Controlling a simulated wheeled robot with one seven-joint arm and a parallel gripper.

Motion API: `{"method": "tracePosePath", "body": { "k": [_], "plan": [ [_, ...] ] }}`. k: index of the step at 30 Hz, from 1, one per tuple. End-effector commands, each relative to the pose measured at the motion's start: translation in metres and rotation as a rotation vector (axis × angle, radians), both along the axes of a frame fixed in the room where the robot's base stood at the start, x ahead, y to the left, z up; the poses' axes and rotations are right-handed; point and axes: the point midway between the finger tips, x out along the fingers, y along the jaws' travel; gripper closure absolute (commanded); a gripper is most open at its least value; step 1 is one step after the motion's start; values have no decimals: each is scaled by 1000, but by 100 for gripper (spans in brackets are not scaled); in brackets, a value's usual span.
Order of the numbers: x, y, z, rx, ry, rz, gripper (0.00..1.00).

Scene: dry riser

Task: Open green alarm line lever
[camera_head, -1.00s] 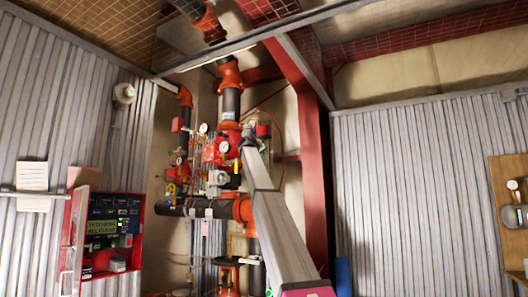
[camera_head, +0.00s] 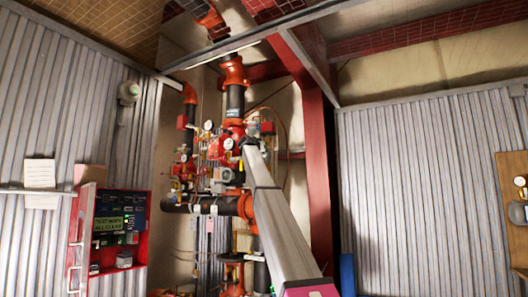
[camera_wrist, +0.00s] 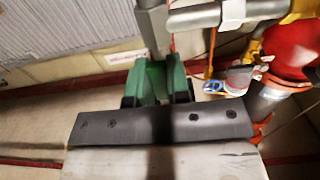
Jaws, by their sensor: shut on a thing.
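In the wrist view, my gripper (camera_wrist: 158,92) is shut on the green lever (camera_wrist: 152,76), which sits between the dark fingers just beyond the gripper's flat dark bar. A grey pipe or valve part (camera_wrist: 153,30) rises directly behind the lever. In the head view, my arm reaches up into the riser pipework, and its far end is at the small fittings beside the red valve body (camera_head: 222,148). The gripper and green lever are too small and covered to make out there.
Black and orange riser pipes (camera_head: 236,98) with gauges stand in the corner. A red column (camera_head: 318,165) rises right of my arm. An open red alarm panel (camera_head: 120,225) is at left. In the wrist view, a blue-rimmed gauge (camera_wrist: 213,87) and a red body (camera_wrist: 298,45) are close at right.

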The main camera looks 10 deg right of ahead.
Motion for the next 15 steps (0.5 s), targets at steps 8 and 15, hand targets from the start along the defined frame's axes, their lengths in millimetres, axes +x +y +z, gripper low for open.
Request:
{"method": "tracePosePath", "body": {
  "k": [8,15],
  "plan": [
    [0,1,-1,11,-4,1,100],
    [0,1,-1,10,-3,1,57]
  ]
}}
